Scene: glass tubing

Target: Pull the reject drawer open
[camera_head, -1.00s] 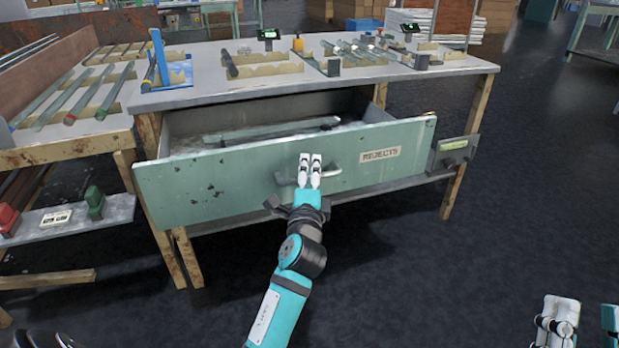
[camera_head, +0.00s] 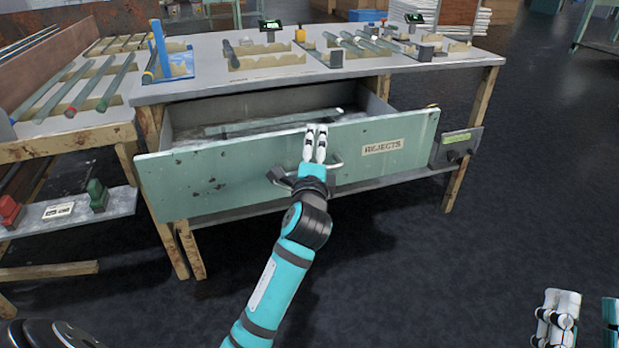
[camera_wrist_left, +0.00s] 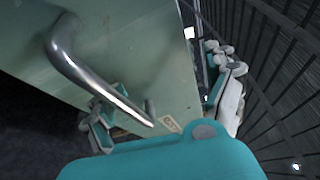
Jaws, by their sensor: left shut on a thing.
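The reject drawer is a worn green-fronted drawer (camera_head: 220,185) under the bench, labelled REJECTS. It stands pulled out, with its grey inside and a glass tube (camera_head: 270,122) showing. My right gripper (camera_head: 585,298) is at the bottom right, fingers apart and empty, partly cut off by the frame.
The bench top (camera_head: 210,84) carries wooden racks, tubes and small displays. A side table (camera_head: 60,150) with more tubes stands at the left. A grey box with a green label (camera_head: 457,140) hangs at the bench's right. The floor in front and right is clear.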

